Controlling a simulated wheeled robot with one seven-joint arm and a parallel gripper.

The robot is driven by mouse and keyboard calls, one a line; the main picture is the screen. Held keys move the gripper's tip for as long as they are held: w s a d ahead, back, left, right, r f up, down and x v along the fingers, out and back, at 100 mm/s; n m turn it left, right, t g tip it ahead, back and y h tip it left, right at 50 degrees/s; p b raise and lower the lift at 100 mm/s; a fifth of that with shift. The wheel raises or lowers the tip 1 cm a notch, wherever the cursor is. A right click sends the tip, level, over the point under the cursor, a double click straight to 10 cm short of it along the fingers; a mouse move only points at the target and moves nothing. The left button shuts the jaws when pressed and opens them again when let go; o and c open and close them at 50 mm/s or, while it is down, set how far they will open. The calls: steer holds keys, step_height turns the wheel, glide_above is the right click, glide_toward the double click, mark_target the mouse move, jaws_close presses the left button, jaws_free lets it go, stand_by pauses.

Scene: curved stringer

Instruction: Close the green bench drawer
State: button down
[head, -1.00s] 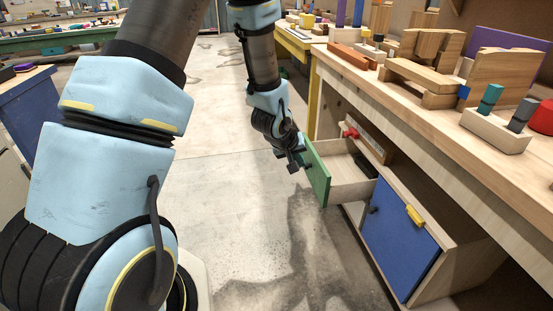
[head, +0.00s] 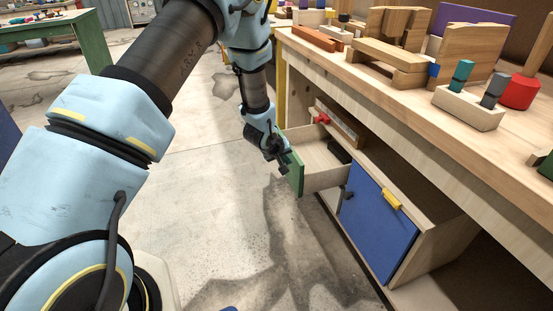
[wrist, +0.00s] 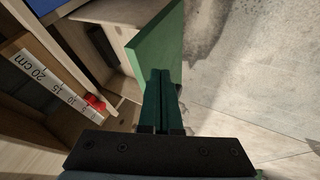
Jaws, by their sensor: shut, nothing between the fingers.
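The green bench drawer (head: 296,174) stands pulled out from under the workbench, with a green front and pale wooden sides. Its green front also shows in the wrist view (wrist: 156,46). My gripper (head: 284,163) is at the outer side of the green front, near its upper part. In the wrist view my gripper's fingers (wrist: 161,75) are together and empty, and they overlap the green front. I cannot tell whether they touch it. A dark object (head: 339,151) lies in the drawer. The drawer's handle is not clearly visible.
The workbench top (head: 400,90) above holds wooden blocks and pegs. The concrete floor (head: 215,215) left of the drawer is clear.

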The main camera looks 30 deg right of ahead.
steer(key=shift+d, duration=0.75)
steer(key=shift+d, duration=0.1)
